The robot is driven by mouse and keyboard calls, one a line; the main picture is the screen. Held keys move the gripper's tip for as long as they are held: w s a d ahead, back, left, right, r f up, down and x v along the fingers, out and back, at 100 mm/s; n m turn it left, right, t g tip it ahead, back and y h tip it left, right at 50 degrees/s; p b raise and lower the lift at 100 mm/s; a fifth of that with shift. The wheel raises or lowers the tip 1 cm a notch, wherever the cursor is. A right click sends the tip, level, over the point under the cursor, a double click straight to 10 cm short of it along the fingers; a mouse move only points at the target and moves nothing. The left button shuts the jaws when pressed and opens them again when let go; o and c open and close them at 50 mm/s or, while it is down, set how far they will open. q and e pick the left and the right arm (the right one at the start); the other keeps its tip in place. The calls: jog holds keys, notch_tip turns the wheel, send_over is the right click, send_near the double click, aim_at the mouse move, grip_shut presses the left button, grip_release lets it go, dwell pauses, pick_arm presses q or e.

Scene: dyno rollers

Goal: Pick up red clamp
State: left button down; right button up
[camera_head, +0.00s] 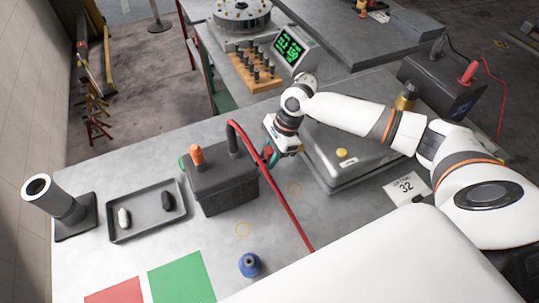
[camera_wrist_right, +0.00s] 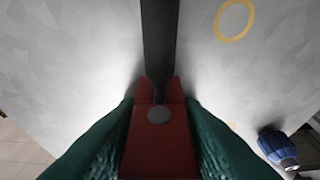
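The red clamp (camera_wrist_right: 158,140) fills the middle of the right wrist view, with a grey round pivot and a dark strip running upward from it. The green fingers of my right gripper (camera_wrist_right: 160,108) lie against both its sides, so the gripper looks shut on it. In the head view my right gripper (camera_head: 271,155) is just right of the black battery (camera_head: 225,190), over the table. Only a small red part of the clamp shows there; the gripper and the red cable (camera_head: 283,200) hide the rest. My left gripper is not in view.
A grey tray (camera_head: 145,232) with two small items and a tilted cylinder (camera_head: 55,198) are at left. A grey metal case (camera_head: 350,160) is to the right.

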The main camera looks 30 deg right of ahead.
grip_shut()
jog(key=shift+r, duration=0.15)
